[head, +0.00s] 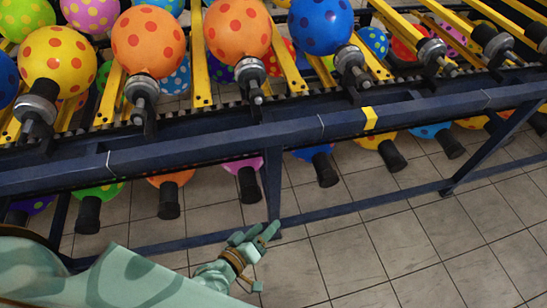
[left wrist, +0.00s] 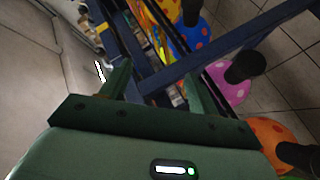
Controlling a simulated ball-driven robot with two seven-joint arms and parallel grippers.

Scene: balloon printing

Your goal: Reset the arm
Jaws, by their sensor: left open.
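My left arm comes in from the lower left in the head view. My left gripper (head: 268,232) is open and empty, in front of the dark blue rack frame and over the tiled floor. In the left wrist view its two green fingers stand apart with nothing between them, and the gripper (left wrist: 157,82) points toward the rack's beams. My right gripper is not in view.
A dark blue rack beam (head: 210,138) crosses the view. Dotted balloons, such as an orange one (head: 238,30) and a blue one (head: 320,22), sit above on holders. More hang below, including a pink one (left wrist: 226,86). The tiled floor (head: 400,240) at right is clear.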

